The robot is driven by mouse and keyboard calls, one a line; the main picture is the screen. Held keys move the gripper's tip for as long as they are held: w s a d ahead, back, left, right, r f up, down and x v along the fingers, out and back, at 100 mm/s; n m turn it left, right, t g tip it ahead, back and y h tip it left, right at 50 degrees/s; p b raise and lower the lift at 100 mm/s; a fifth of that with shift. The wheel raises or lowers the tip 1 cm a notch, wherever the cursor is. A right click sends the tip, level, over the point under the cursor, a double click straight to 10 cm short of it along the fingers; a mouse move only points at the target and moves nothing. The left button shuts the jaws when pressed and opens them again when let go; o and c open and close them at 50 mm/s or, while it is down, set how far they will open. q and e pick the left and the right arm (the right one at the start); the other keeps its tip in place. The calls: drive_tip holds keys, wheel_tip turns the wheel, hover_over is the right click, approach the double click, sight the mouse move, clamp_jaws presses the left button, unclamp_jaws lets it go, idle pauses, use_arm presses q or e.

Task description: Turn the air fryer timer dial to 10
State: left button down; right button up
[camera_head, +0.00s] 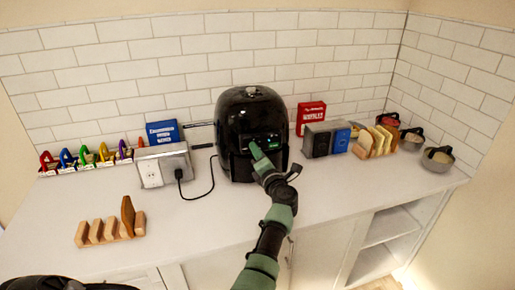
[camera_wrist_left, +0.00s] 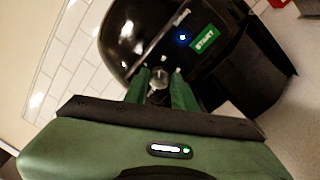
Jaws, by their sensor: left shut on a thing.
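The black air fryer (camera_head: 250,105) stands on the counter against the tiled wall, and its front panel fills the upper part of the left wrist view (camera_wrist_left: 125,35). A green START label (camera_wrist_left: 205,39) and a small blue light (camera_wrist_left: 182,37) show on the panel. My left gripper (camera_head: 256,150) is at the panel in the head view. In the left wrist view its two green fingers (camera_wrist_left: 160,85) are closed on a small silvery timer dial (camera_wrist_left: 158,79), one on each side. The dial's markings cannot be read. My right gripper is not in view.
A metal outlet box (camera_head: 163,166) with a black cord (camera_head: 212,178) is left of the fryer. A wooden rack (camera_head: 110,228) lies at the front left. A grey box (camera_head: 318,140) and a blue box (camera_head: 341,140) stand right. The counter front is mostly clear.

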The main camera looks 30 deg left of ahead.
use_arm(q)
drive_tip(key=shift+a+m+p, duration=0.1)
drive_tip(key=shift+m+p, duration=0.4)
drive_tip(key=shift+m, duration=0.5)
drive_tip(key=shift+s, duration=0.1)
drive_tip(key=c, duration=1.3)
unclamp_jaws()
drive_tip(key=shift+o, duration=0.8)
drive_tip(key=shift+a, duration=0.15)
drive_tip(key=shift+f, duration=0.1)
